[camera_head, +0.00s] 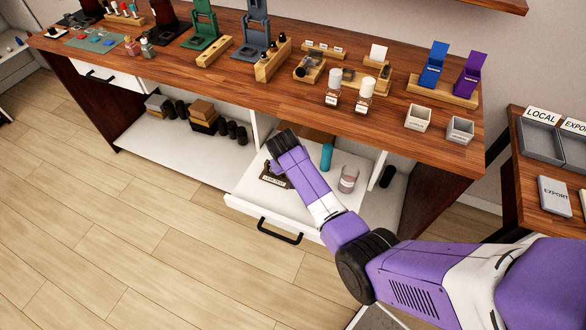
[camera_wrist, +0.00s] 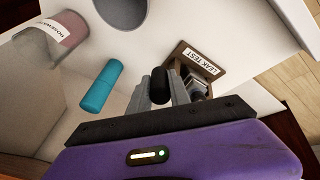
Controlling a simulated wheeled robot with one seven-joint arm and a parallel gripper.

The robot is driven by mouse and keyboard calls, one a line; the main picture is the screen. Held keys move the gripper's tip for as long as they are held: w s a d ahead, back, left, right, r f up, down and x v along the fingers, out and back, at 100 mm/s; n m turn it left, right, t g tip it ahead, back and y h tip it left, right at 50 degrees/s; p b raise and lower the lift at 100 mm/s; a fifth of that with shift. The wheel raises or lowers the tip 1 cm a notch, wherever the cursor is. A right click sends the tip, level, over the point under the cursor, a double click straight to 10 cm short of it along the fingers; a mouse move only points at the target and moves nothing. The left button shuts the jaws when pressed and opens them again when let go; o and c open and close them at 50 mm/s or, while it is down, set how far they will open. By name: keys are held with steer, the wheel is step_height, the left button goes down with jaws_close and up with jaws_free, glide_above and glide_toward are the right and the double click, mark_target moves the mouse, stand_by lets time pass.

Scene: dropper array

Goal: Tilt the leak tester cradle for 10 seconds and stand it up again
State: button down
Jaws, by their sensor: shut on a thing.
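The leak tester cradle (camera_head: 272,182) is a dark brown piece with a white LEAK TEST label, in the open white drawer. It shows in the wrist view (camera_wrist: 184,57) just right of my fingers, with a small pale and dark item (camera_wrist: 200,86) in it, partly hidden. My gripper (camera_wrist: 163,88) is shut on a black rounded knob (camera_wrist: 159,84) close beside the cradle. The knob's join to the cradle is hidden behind the fingers. In the head view my gripper (camera_head: 281,140) is over the drawer, behind the cradle. I cannot tell the cradle's exact tilt.
The drawer (camera_head: 240,203) also holds a teal cylinder (camera_head: 326,157) and a labelled glass jar (camera_head: 348,179), both left of my fingers in the wrist view. The wooden counter (camera_head: 330,122) with bottles and racks overhangs behind. The floor in front is clear.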

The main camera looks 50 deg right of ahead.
steer(key=shift+w+d+r+g+y+b, duration=0.15)
steer(key=shift+d+g+y, duration=0.3)
steer(key=shift+y, duration=0.45)
steer(key=shift+w+d+g+y+b, duration=0.25)
steer(key=shift+d+y, duration=0.25)
steer(key=shift+y, duration=0.4)
steer(key=shift+d, duration=0.1)
steer(key=c, duration=1.2)
jaws_free()
step_height(320, 180, up, 8)
steer(key=shift+s, duration=0.3)
steer(key=shift+s, duration=0.1)
